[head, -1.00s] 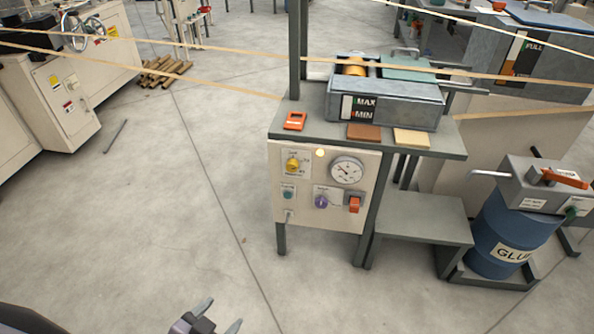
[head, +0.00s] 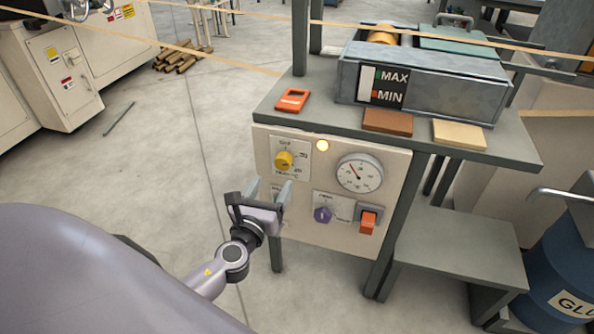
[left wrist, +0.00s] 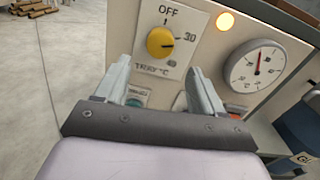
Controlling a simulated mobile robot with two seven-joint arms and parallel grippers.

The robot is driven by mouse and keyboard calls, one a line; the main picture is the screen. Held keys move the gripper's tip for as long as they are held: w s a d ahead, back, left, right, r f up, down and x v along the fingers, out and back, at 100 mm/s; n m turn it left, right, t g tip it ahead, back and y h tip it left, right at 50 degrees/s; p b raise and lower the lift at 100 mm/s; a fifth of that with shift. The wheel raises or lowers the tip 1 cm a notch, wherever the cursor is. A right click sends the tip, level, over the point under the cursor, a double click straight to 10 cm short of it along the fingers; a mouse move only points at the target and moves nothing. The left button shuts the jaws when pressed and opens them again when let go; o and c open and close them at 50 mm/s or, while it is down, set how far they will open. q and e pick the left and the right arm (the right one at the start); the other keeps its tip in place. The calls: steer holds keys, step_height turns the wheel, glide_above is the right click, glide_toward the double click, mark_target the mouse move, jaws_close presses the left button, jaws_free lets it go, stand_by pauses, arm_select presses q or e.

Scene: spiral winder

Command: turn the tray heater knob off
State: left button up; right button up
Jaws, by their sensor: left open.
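The tray heater knob is a yellow dial (head: 284,161) at the panel's upper left. It also shows in the left wrist view (left wrist: 160,42), under the word OFF and above a "TRAY °C" label. Its dark mark points to the right, away from OFF. My left gripper (head: 268,188) is open and empty, just below and in front of the knob. In the left wrist view its fingers (left wrist: 158,72) stand apart below the knob, not around it. My right gripper is not in view.
The cream panel (head: 268,222) also carries a lit amber lamp (head: 322,145), a round gauge (head: 360,173), a purple knob (head: 323,215) and an orange switch (head: 368,221). Open floor lies left.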

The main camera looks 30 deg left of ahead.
mark_target(282, 167)
arm_select(q)
steer(key=shift+x, duration=3.4)
steer(key=shift+b, duration=0.3)
steer(key=c, duration=1.1)
